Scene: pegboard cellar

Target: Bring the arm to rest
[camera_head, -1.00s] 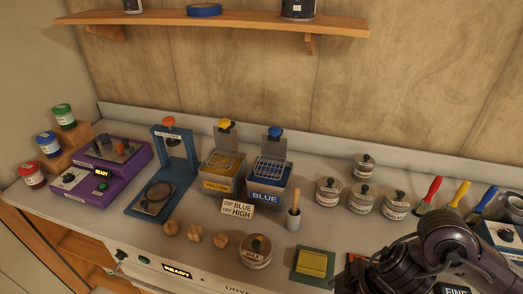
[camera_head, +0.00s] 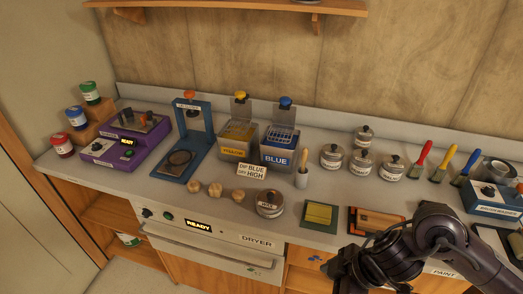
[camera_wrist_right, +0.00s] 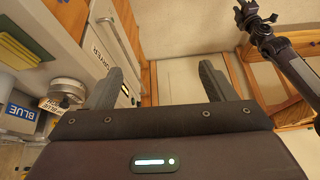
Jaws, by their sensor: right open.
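My right arm (camera_head: 430,240) comes in at the lower right of the head view, bent in front of the counter's front edge. Its gripper is not clearly visible there. In the right wrist view my right gripper (camera_wrist_right: 160,76) is open, with its two fingers wide apart and nothing between them. Past the fingers are the dryer front and the floor. A dark arm, apparently my left one (camera_wrist_right: 285,50), shows at the upper right of the wrist view. Its jaws are too small to read. My left arm is not in the head view.
The counter carries a yellow bin (camera_head: 238,140), a blue bin (camera_head: 279,152), a blue press stand (camera_head: 184,160), a purple unit (camera_head: 125,145), lidded tins (camera_head: 331,157) and brushes (camera_head: 443,163). A framed tray (camera_head: 376,223) lies near my right arm. The dryer (camera_head: 215,243) sits below. The floor looks clear.

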